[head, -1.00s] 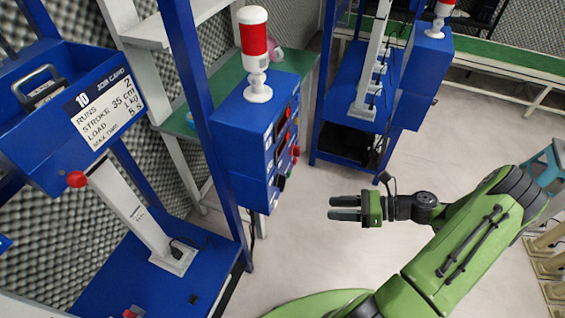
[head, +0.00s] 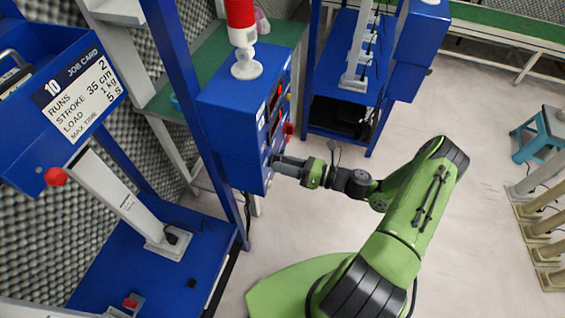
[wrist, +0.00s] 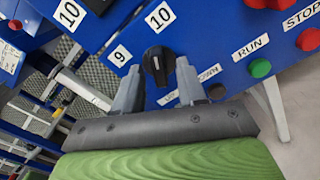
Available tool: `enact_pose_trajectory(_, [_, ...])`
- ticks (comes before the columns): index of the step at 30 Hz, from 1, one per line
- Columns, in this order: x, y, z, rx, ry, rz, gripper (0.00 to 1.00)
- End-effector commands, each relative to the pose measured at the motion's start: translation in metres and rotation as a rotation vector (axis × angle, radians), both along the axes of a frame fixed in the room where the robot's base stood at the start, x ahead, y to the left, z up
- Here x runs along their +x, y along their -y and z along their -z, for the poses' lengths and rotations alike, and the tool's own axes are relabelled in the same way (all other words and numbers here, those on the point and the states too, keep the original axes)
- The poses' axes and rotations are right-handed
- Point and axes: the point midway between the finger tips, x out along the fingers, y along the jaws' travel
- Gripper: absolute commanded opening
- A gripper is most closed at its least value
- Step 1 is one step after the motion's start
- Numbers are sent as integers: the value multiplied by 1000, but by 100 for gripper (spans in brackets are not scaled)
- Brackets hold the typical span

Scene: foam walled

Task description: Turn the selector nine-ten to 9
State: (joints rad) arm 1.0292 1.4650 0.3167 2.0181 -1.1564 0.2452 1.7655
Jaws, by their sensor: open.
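The selector nine-ten is a black knob (wrist: 158,62) with a white mark on the blue control box front. In the wrist view it sits between the labels 9 (wrist: 120,56) and 10 (wrist: 160,17). Its white mark points up, nearer the 10 side. My gripper (wrist: 158,85) is open, with one finger on each side of the knob's lower part; I cannot tell whether either touches it. In the head view my gripper (head: 276,163) is at the lower front of the blue control box (head: 240,105), and the knob is hidden there.
A green RUN button (wrist: 260,68) and a red STOP button (wrist: 308,40) are to the right of the knob. Another black knob (wrist: 216,91) is close by my right finger. A red and white beacon (head: 243,40) stands on the box.

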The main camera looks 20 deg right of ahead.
Motion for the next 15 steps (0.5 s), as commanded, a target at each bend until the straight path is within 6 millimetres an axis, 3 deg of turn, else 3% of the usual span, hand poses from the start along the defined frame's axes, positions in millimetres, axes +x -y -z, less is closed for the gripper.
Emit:
enact_pose_trajectory(10, [5, -6, 0, 0, 0, 1, 39])
enact_pose_trajectory(15, [5, -6, 0, -1, -1, -1, 13])
